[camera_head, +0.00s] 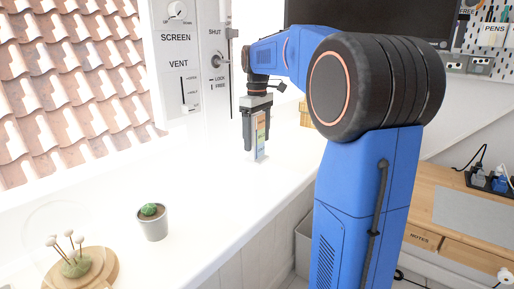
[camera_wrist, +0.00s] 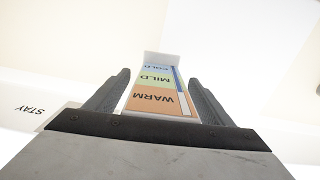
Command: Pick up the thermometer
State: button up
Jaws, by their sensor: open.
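The thermometer (camera_head: 260,137) is a small upright card with blue, green and orange bands, standing on the white ledge in the camera_head view. In the camera_wrist view the thermometer (camera_wrist: 154,88) shows the words COLD, MILD and WARM, upside down. My gripper (camera_head: 254,145) points down at it, and one finger shows beside its left edge. In the camera_wrist view my gripper (camera_wrist: 158,88) is open, with one dark finger on each side of the thermometer. Gaps show between the fingers and the card, wider at the upper end.
A potted cactus (camera_head: 152,222) and a round wooden base (camera_head: 84,271) with pins stand on the white ledge (camera_head: 205,200) at the front left. A panel (camera_head: 190,70) with SCREEN, VENT and SHUT controls rises behind. A wooden desk (camera_head: 455,215) is at the right.

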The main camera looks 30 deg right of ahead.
jog(key=shift+c, duration=0.6)
jog(key=c, duration=1.2)
